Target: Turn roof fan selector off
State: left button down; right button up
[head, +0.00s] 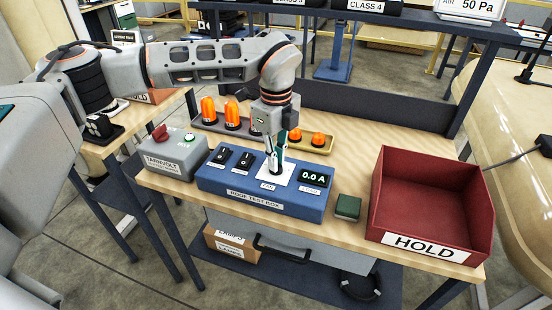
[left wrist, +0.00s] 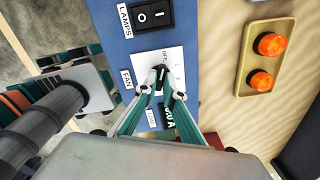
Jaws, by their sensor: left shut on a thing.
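The blue roof test box (head: 230,188) stands on the wooden bench. Its fan selector has a white dial plate (head: 290,180), marked OFF at one position, with a FAN label beside it. My left gripper (head: 276,168) points down over this plate. In the left wrist view, its fingertips (left wrist: 160,78) are closed around the small black selector knob (left wrist: 159,82), which they largely hide. I cannot tell for certain which mark the knob points at. The box display (head: 314,178) reads 0.0 A. My right gripper is not in view.
Black rocker switches (head: 234,157) sit left of the selector. A grey box (head: 172,157) with a red knob stands further left. Amber lamps in trays (left wrist: 261,80) lie behind the box. A green block (head: 347,207) and red HOLD bin (head: 430,205) stand right.

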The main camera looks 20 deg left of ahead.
pick_arm(q)
jog(key=c, duration=2.2)
grip_release()
jog(key=shift+o, duration=0.2)
notch_tip(320, 180, up, 12)
